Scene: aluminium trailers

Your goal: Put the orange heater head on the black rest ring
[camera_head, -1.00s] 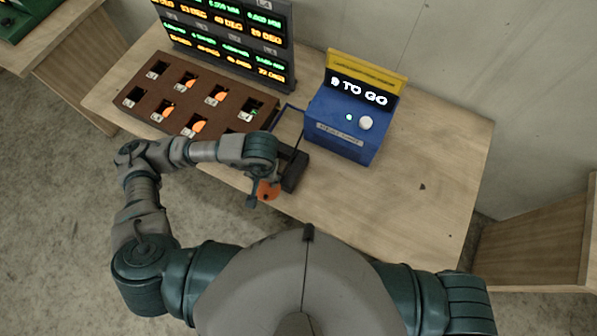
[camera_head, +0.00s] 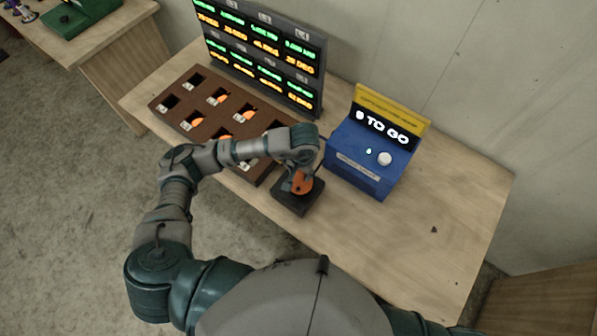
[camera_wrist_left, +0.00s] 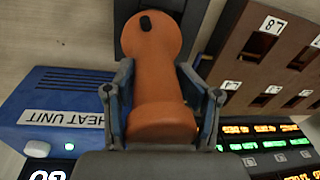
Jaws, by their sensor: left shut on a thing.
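My left gripper (camera_head: 293,180) is shut on the orange heater head (camera_head: 302,187), with one finger on each side of it. The heater head also fills the middle of the left wrist view (camera_wrist_left: 155,75), with a dark oval mark on its rounded end. The black rest (camera_head: 291,204) is a dark square block near the front edge of the table. The heater head is over this block in the head view; I cannot tell whether they touch. The ring itself is hidden or too small to make out. My right gripper is not in view.
A brown slotted rack (camera_head: 208,112) with several orange pieces lies to the left. A dark display board (camera_head: 265,50) stands behind it. A blue box (camera_head: 358,160) with a lit sign stands right of the rest. The table's right part (camera_head: 440,215) is mostly clear.

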